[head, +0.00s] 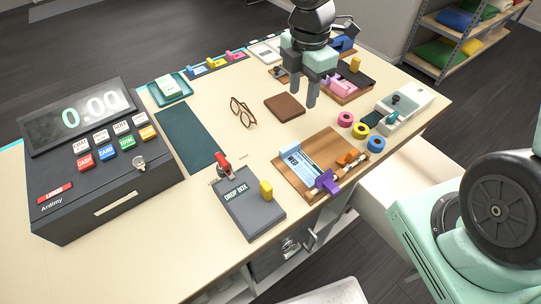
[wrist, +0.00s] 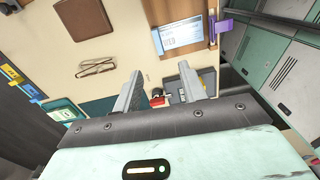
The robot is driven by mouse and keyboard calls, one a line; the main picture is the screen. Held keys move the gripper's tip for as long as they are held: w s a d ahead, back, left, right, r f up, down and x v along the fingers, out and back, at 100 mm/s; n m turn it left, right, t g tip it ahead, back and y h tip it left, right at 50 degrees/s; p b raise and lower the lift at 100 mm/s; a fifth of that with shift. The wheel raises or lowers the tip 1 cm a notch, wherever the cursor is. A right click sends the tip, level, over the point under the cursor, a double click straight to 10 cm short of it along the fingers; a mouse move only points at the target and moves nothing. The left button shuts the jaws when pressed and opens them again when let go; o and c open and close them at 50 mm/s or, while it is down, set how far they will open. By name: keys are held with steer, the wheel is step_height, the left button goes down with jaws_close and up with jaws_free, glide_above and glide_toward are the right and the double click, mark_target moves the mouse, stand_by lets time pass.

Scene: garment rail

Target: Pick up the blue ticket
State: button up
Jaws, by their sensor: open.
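A light blue and white ticket marked WED (head: 299,165) lies on a wooden board (head: 330,150) at the front of the counter, with a purple clip (head: 327,182) at the board's near edge. In the wrist view the ticket (wrist: 181,37) lies at the upper middle, beyond the fingertips, with the purple clip (wrist: 225,26) to its right. My gripper (head: 304,102) is above the counter near the brown wallet, behind the ticket board in the head view. Its two fingers (wrist: 161,72) are apart with nothing between them. Its height above the counter is hard to tell.
A grey drop box (head: 250,205) with a red-handled stamp (head: 223,163) stands left of the board. A brown wallet (head: 285,105), glasses (head: 243,111), tape rolls (head: 360,130) and a cash register (head: 100,160) are on the counter. Another board with a pink clip (head: 342,86) is behind.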

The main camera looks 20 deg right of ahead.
glide_above(294, 145)
steer(key=shift+n, duration=0.3)
step_height(294, 145, down, 12)
steer(key=shift+r, duration=0.1)
steer(key=shift+f+p, duration=0.75)
steer(key=shift+f, duration=2.1)
jaws_close()
